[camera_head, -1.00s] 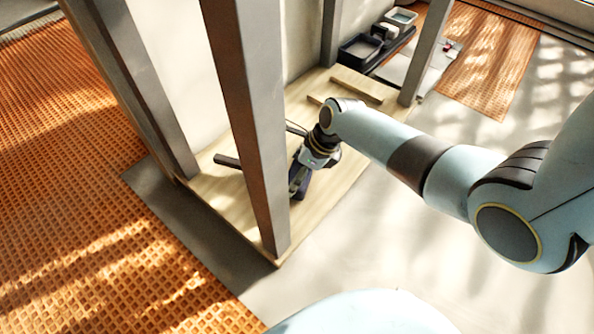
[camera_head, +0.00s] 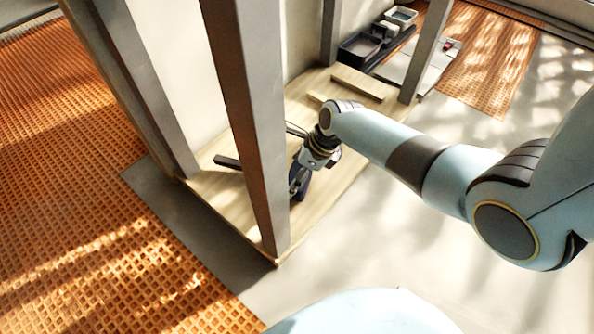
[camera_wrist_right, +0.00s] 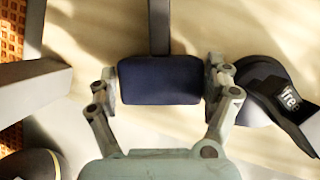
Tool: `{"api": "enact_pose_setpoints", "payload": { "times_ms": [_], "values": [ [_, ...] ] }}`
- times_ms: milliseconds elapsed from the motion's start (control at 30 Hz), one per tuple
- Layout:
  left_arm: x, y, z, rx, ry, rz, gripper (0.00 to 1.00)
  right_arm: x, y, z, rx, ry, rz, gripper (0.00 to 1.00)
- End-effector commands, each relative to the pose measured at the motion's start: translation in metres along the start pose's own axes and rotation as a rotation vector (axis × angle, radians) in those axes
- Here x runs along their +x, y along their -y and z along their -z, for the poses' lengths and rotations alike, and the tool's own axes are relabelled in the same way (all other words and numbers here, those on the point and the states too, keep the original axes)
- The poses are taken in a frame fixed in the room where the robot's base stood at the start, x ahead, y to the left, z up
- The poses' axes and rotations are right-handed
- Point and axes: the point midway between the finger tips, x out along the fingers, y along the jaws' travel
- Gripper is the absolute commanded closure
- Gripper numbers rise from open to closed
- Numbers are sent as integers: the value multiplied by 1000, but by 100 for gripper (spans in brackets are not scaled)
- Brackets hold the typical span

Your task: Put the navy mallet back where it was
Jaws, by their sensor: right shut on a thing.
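The navy mallet's dark blue head (camera_wrist_right: 160,82) sits between the two fingers of my right gripper (camera_wrist_right: 161,84) in the right wrist view. The fingers press on its two short sides. Its dark handle (camera_wrist_right: 159,25) runs away from the gripper to the top edge. In the head view my right gripper (camera_head: 300,180) is low over the pale wooden board (camera_head: 340,165), just right of a grey post. The post hides part of this area. I cannot tell whether the mallet touches the board. My left gripper is not in view.
The thick grey post (camera_head: 250,130) stands close left of my right gripper. A black item with white lettering (camera_wrist_right: 285,98) lies right beside the gripper. Wooden strips (camera_head: 357,84) lie on the board's far part. Dark trays (camera_head: 360,47) stand behind. Orange waffled matting (camera_head: 70,180) covers the left.

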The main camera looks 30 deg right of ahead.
Motion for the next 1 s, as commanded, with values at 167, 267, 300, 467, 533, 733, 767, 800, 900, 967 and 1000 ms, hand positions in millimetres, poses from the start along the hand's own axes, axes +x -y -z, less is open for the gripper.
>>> {"api": "enact_pose_setpoints", "payload": {
  "times_ms": [167, 267, 300, 467, 533, 733, 767, 800, 900, 967, 1000],
  "values": [
    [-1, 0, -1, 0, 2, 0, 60, 2, 1, 0, 0, 2, 1, 11],
    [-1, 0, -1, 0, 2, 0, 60, 2, 1, 0, 0, 2, 1, 0],
    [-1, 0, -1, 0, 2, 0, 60, 2, 0, 0, 0, 2, 1, 0],
    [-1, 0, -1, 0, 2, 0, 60, 2, 0, 1, 0, 0, 0, 0],
    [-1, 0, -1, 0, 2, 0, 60, 1, 0, 1, 0, 0, 0, 0],
    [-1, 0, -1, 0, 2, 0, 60, -18, 1, 1, -1, 2, 3, 0],
    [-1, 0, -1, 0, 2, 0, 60, -23, 1, 1, -2, 2, 3, 0],
    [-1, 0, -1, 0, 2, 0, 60, -31, 0, 1, -4, 1, 4, 0],
    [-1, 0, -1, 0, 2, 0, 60, -53, 1, 1, -3, 2, 4, 0],
    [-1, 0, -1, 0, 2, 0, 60, -67, 1, 1, -4, 2, 4, 0],
    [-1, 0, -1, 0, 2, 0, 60, -76, 1, 1, -3, 2, 4, 0]
  ]
}}
